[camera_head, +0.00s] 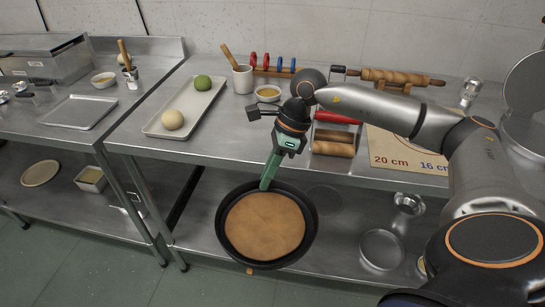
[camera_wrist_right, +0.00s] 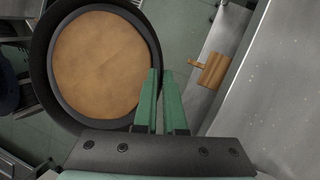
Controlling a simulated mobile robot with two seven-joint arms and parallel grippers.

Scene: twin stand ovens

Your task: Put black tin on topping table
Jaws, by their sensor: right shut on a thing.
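The black tin (camera_head: 227,245) is round and holds a flat tan disc of dough (camera_head: 264,226). My right gripper (camera_head: 266,184) is shut on the tin's far rim, its green fingers pointing down. The tin hangs in front of the steel table, below the level of its top and clear of the floor. In the right wrist view the tin (camera_wrist_right: 42,62) fills the left side, with its rim by the green fingers (camera_wrist_right: 162,105). Two steel tables show, a right one (camera_head: 225,140) and a left one (camera_head: 60,122); I cannot tell which is the topping table. My left gripper is out of view.
The left table holds a grey tray (camera_head: 78,112) and small bowls. Lower shelves hold pans.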

